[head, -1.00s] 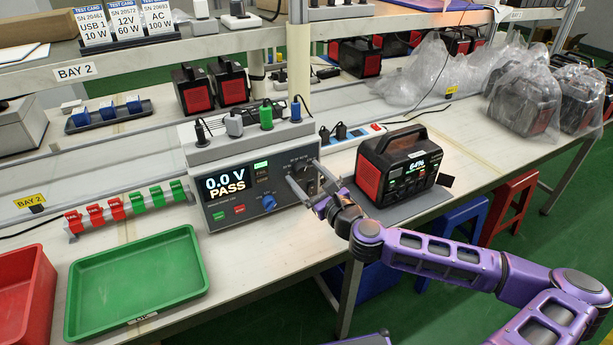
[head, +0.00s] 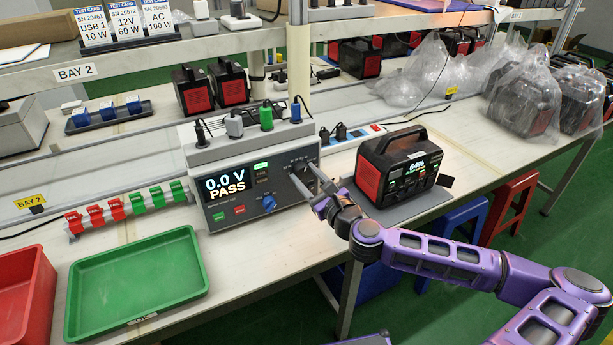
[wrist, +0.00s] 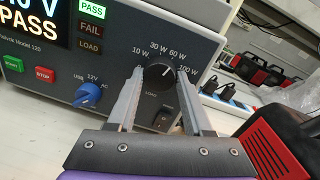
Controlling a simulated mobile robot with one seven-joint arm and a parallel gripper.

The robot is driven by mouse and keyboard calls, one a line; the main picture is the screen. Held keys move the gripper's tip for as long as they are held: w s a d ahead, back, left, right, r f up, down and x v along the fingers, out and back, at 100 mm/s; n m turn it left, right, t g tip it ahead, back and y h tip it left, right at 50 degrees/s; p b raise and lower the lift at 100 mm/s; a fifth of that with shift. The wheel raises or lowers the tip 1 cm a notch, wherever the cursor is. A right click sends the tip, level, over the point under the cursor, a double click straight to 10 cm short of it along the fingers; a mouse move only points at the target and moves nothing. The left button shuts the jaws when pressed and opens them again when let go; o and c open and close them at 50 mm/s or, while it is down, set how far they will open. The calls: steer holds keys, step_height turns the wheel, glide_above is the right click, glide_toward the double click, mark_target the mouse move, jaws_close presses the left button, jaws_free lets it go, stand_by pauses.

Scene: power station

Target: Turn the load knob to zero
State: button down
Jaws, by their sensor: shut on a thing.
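The load knob (wrist: 157,76) is a round black dial on the right of the grey tester's front panel. Labels 10 W, 30 W, 60 W and 100 W arc around it. Its pale mark points up and right, roughly toward 60 W; the exact setting is hard to tell. My gripper (wrist: 160,72) is shut on the knob, one finger on each side. In the head view my gripper (head: 303,172) reaches the panel from the right and partly hides the knob. The tester (head: 240,196) shows 0.0 V and PASS, with a green PASS lamp lit.
A blue selector knob (wrist: 88,95) sits left of my fingers, beside green START and red STOP buttons. A black and red power station (head: 400,166) stands close on the right. A green tray (head: 137,318) and red bin (head: 40,325) lie left. Plugs stand on the tester's top.

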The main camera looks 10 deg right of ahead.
steer(key=n+p, duration=0.1)
steer(key=n, duration=0.4)
steer(key=shift+r+n, duration=0.1)
steer(key=shift+n, duration=0.2)
steer(key=n+p, duration=0.1)
steer(key=n, duration=0.5)
steer(key=shift+h, duration=0.4)
steer(key=n, duration=0.6)
steer(key=shift+a+h, duration=0.1)
steer(key=shift+h, duration=0.2)
steer(key=n+b, duration=0.1)
steer(key=n, duration=0.3)
steer(key=shift+n+h, duration=0.3)
steer(key=shift+n, duration=0.1)
steer(key=shift+r+b, duration=0.1)
steer(key=shift+b, duration=0.2)
steer(key=shift+c, duration=1.5)
jaws_free()
